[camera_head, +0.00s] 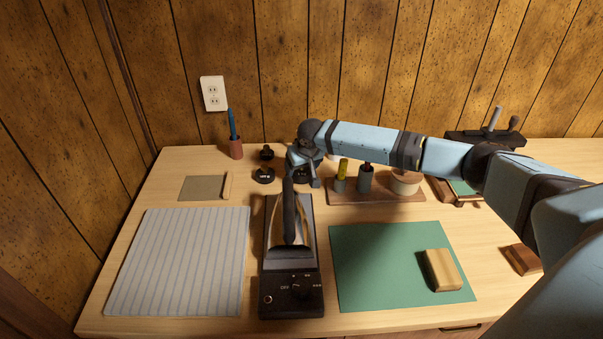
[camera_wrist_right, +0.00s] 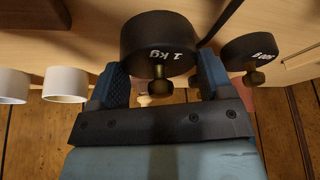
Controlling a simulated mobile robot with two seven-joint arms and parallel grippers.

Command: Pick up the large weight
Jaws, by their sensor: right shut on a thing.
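The large weight (camera_wrist_right: 158,38) is a black cylinder marked 1 kg with a brass-coloured knob. It sits between the blue-padded fingers of my right gripper (camera_wrist_right: 161,80), which is shut on it. In the head view, my right gripper (camera_head: 303,168) is at the back middle of the table and its fingers partly hide the dark weight (camera_head: 302,177). I cannot tell whether the weight touches the table. A smaller black weight, marked 500 g (camera_wrist_right: 250,50), stands beside it. My left gripper is not in view.
The 500 g weight (camera_head: 263,175) and a smaller one (camera_head: 267,153) stand just left of the gripper. An iron (camera_head: 288,222) on its dark base is in front. A wooden rack (camera_head: 375,197) is close on the right. A green mat (camera_head: 385,265) lies front right.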

